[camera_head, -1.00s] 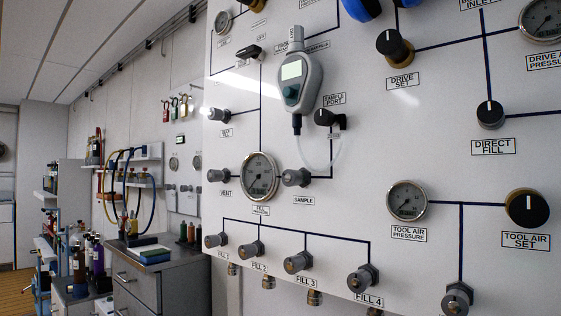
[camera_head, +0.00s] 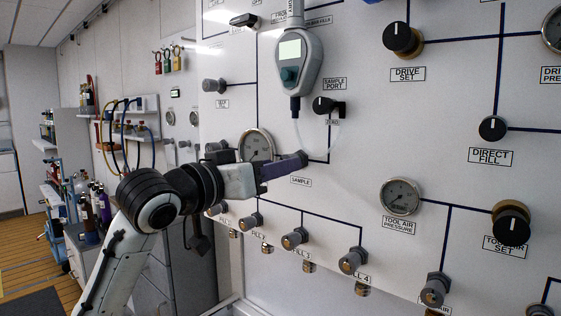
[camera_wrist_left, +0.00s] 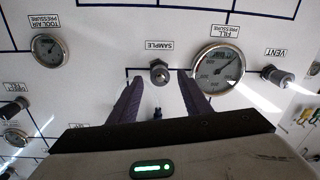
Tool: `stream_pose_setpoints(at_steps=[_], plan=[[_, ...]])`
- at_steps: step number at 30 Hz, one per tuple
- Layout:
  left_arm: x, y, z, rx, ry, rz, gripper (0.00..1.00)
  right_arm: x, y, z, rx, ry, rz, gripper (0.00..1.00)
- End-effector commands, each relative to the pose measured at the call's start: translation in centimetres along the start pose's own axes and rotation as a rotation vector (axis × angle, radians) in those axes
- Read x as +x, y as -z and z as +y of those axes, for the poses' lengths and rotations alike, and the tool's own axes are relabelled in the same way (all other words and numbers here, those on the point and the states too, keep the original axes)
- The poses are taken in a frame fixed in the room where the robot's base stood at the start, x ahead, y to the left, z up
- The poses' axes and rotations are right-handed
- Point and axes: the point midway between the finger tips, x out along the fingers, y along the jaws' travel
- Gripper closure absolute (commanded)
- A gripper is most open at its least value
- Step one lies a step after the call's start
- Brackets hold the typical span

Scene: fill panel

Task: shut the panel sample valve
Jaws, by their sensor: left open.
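The sample valve shows in the left wrist view as a small grey knob (camera_wrist_left: 159,70) on the white panel (camera_wrist_left: 110,62), next to an upside-down SAMPLE label (camera_wrist_left: 163,45). In the head view my left gripper (camera_head: 300,160) reaches in from the left to the spot above the SAMPLE label (camera_head: 301,181) and hides the knob. In the left wrist view its two purple fingers (camera_wrist_left: 160,78) are apart, with the knob between their tips. I cannot tell whether the fingers touch it. My right gripper is not in view.
The fill pressure gauge (camera_head: 257,146) is close beside my left gripper. A handheld analyser (camera_head: 291,62) hangs above, with a clear tube (camera_head: 312,150) curving down near the fingers. The fill valves, such as one (camera_head: 294,238), line the panel below. The vent knob (camera_wrist_left: 278,76) shows in the wrist view.

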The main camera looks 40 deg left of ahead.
Motion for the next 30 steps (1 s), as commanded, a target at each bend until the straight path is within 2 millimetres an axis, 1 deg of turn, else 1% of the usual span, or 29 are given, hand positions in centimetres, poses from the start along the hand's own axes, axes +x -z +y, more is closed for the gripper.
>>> stream_pose_setpoints(at_steps=[1,3,6,14,15,17,18,22,30], plan=[[0.7,0.1,0.0,-0.003,0.000,0.000,0.56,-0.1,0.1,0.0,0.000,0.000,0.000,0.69],[1.3,0.1,0.0,-0.002,0.000,0.000,0.56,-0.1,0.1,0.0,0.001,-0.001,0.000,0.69],[1.9,0.1,0.0,0.000,0.000,0.001,0.56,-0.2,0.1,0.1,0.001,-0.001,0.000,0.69],[2.1,0.0,0.0,0.001,0.001,0.000,0.56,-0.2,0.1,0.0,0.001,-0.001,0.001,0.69],[2.1,0.0,0.0,0.001,0.001,0.000,0.58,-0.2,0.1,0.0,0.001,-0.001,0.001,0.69],[2.1,0.0,0.0,0.001,0.001,0.000,0.68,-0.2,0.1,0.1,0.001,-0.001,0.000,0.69],[2.1,0.0,0.0,0.001,0.001,0.000,0.74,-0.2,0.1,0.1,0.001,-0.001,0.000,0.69],[2.0,0.0,0.0,0.001,0.001,0.000,0.96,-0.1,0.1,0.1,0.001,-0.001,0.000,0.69],[2.0,0.0,0.0,0.025,0.001,0.000,0.97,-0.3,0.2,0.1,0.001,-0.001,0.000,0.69]])
